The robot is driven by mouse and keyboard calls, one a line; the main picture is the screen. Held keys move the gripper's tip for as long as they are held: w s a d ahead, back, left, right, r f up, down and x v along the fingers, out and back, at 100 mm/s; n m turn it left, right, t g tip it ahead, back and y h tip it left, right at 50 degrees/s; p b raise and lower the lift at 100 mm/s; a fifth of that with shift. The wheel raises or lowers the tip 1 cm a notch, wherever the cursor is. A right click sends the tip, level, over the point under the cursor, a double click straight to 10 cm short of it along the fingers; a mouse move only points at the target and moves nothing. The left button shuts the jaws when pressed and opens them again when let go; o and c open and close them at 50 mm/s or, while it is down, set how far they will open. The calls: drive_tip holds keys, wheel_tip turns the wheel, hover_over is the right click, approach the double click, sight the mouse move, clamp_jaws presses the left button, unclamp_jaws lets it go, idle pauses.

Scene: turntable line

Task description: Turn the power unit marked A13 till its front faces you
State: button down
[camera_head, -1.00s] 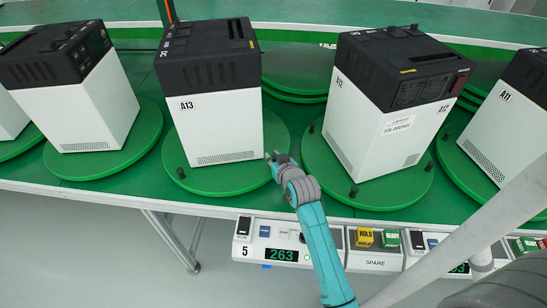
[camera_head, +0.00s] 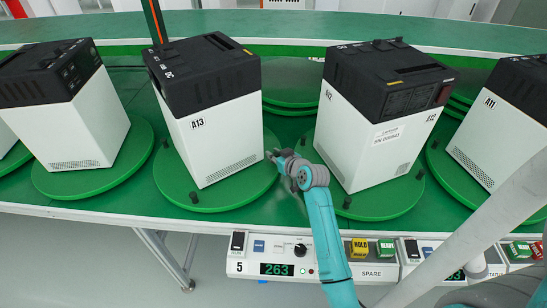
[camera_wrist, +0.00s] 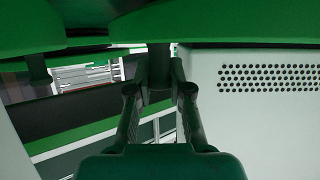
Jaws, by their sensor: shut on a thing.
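The power unit marked A13 (camera_head: 215,132) is a white box with a black top on a round green turntable (camera_head: 215,200). Its A13 label and lower vent are on a plain white face turned toward the near right; a narrower white side shows at its left. No control panel shows on these two faces. My gripper (camera_head: 277,157) is at the turntable's right edge, beside the unit. In the wrist view my gripper (camera_wrist: 161,82) is shut on a dark peg (camera_wrist: 159,62) of the turntable. The unit's white vented wall (camera_wrist: 265,100) is close on the right there.
Unit A12 (camera_head: 365,140) stands on its own turntable close right of my gripper, leaving a narrow gap. Another unit (camera_head: 75,130) stands at left and A11 (camera_head: 490,140) at right. A control box (camera_head: 275,257) reading 263 is on the near edge, below my arm.

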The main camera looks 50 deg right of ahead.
drive_tip(key=c, duration=1.1)
unclamp_jaws()
drive_tip(key=shift+d, duration=0.1)
drive_tip(key=shift+o, duration=0.2)
drive_tip(key=shift+s, duration=0.15)
drive_tip(key=v, duration=1.1)
drive_tip(key=shift+s+r, duration=0.15)
drive_tip(key=shift+s, duration=0.2)
drive_tip(key=shift+w+a, duration=0.15)
drive_tip(key=shift+a, duration=0.1)
drive_tip(key=shift+c, duration=1.3)
drive_tip(key=shift+m+h, duration=0.8)
drive_tip(key=shift+h, duration=0.1)
drive_tip(key=x, duration=0.7)
drive_tip(key=a+x, duration=0.1)
drive_tip(key=x, duration=0.3)
drive_tip(key=shift+w+f, duration=0.3)
drive_tip(key=shift+w, duration=0.1)
